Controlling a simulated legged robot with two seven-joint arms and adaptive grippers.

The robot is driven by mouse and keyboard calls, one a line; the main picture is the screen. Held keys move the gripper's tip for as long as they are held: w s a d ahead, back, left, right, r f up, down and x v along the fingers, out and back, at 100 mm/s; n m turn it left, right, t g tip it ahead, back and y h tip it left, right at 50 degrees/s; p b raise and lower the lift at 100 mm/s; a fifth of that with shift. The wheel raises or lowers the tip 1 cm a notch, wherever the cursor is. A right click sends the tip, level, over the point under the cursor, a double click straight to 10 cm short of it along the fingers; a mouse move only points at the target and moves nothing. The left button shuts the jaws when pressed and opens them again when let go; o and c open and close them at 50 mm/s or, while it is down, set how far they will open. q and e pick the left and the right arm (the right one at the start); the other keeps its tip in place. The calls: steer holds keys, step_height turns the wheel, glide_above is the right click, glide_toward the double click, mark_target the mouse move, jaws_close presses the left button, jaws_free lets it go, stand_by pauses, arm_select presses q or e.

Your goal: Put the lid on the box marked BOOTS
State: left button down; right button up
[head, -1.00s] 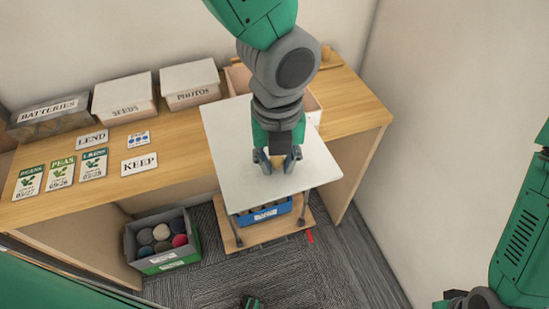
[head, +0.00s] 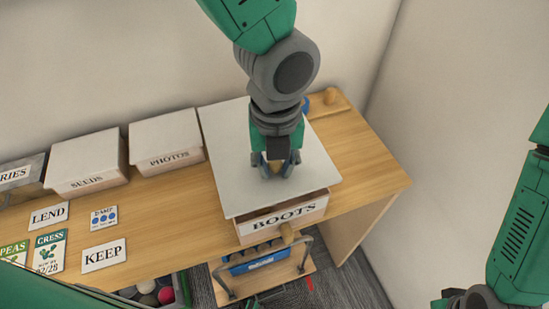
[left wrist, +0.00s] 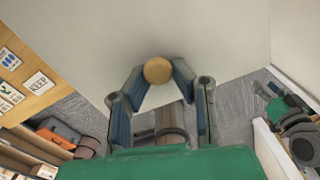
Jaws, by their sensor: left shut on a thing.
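The lid (head: 225,140) is a flat, pale grey-white panel with a round wooden knob (left wrist: 158,70). My left gripper (head: 277,168) is shut on this knob, with one finger on each side in the left wrist view. The lid is above the box marked BOOTS (head: 290,214), a pale box with a black-lettered label at the front of the wooden table. It hides the box's opening and looks slightly turned against it. I cannot tell whether lid and box touch. My right arm (head: 518,225) is at the right edge; its gripper is out of view.
Lidded boxes marked SEEDS (head: 88,162) and PHOTOS (head: 166,142) stand to the left, PHOTOS close to the lid. Cards such as KEEP (head: 103,255) lie in front. A blue crate (head: 262,262) is below the table's front. The wall is close behind and right.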

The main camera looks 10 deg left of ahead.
mark_target(277, 176)
arm_select(q)
steer(key=shift+w+d+f, duration=0.1)
steer(key=shift+w+d, duration=0.15)
steer(key=shift+w, duration=0.25)
steer(key=shift+s+a, duration=0.15)
steer(key=shift+a, duration=0.05)
steer(key=shift+a+p, duration=0.1)
steer(key=shift+p, duration=0.25)
steer(key=shift+f, duration=0.55)
steer(key=shift+d+f+b, duration=0.25)
steer(key=shift+f+b, duration=0.55)
steer(key=shift+f, duration=0.5)
arm_select(e)
steer(key=shift+w+d+f, duration=0.2)
steer(key=shift+w+f, duration=0.05)
steer(key=shift+f, duration=0.3)
arm_select(q)
steer(key=shift+a, duration=0.15)
arm_select(e)
steer(key=shift+a, duration=0.15)
arm_select(q)
steer(key=shift+f, duration=0.25)
arm_select(e)
steer(key=shift+r, duration=0.2)
arm_select(q)
steer(key=shift+f+p, duration=0.1)
steer(key=shift+p, duration=0.3)
arm_select(e)
steer(key=shift+r, duration=0.25)
